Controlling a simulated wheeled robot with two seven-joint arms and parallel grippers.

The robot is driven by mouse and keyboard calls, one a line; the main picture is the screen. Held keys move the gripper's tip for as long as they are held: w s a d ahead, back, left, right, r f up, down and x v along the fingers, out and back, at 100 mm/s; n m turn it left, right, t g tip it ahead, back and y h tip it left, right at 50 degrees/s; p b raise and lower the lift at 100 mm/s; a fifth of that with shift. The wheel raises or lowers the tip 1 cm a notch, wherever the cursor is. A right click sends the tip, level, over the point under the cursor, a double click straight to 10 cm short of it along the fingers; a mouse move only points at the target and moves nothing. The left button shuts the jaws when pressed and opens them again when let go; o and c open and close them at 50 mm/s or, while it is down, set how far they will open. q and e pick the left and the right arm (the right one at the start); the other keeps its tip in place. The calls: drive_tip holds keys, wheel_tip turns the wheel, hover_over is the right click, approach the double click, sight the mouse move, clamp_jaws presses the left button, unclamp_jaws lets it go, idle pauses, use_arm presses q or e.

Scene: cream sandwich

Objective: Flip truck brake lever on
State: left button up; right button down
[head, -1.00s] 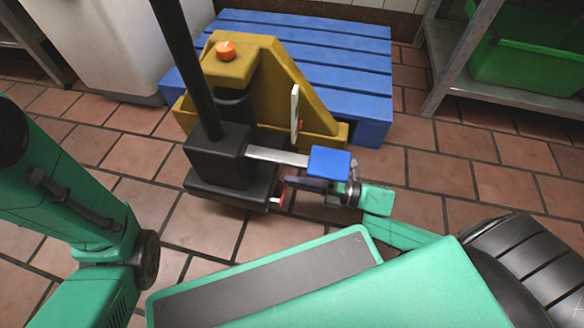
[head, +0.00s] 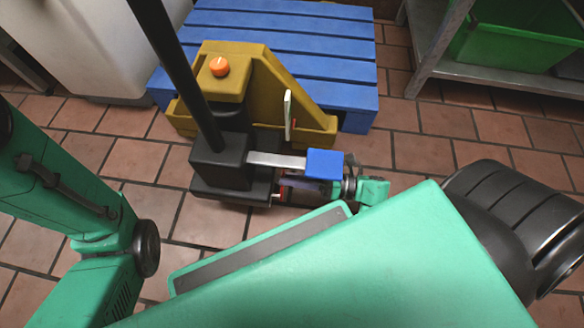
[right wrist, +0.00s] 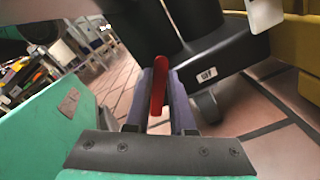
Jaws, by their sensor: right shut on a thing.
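The pallet truck has a yellow body (head: 225,85), a black base block (head: 222,160) and a blue pedal (head: 326,163) on a grey bar. Low on its right side is a red brake lever, mostly hidden in the head view. In the right wrist view the red lever (right wrist: 158,86) stands between my two dark fingers. My right gripper (right wrist: 160,90) is shut on it; it also shows beneath the blue pedal in the head view (head: 290,188). A small OFF label (right wrist: 208,75) is on the black part beside it. My left gripper is outside the view.
A blue pallet (head: 318,52) lies behind the truck, and a white container (head: 105,45) stands at the back left. A metal rack (head: 425,75) with a green bin (head: 510,40) is at the right. Tiled floor (head: 445,135) is clear between truck and rack.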

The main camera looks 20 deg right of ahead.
drive_tip(key=shift+s+a+r+n, duration=0.15)
drive_tip(key=shift+s+r+n, duration=0.1)
drive_tip(key=shift+n, duration=0.45)
drive_tip(key=c, duration=0.8)
unclamp_jaws()
drive_tip(key=shift+o, duration=0.2)
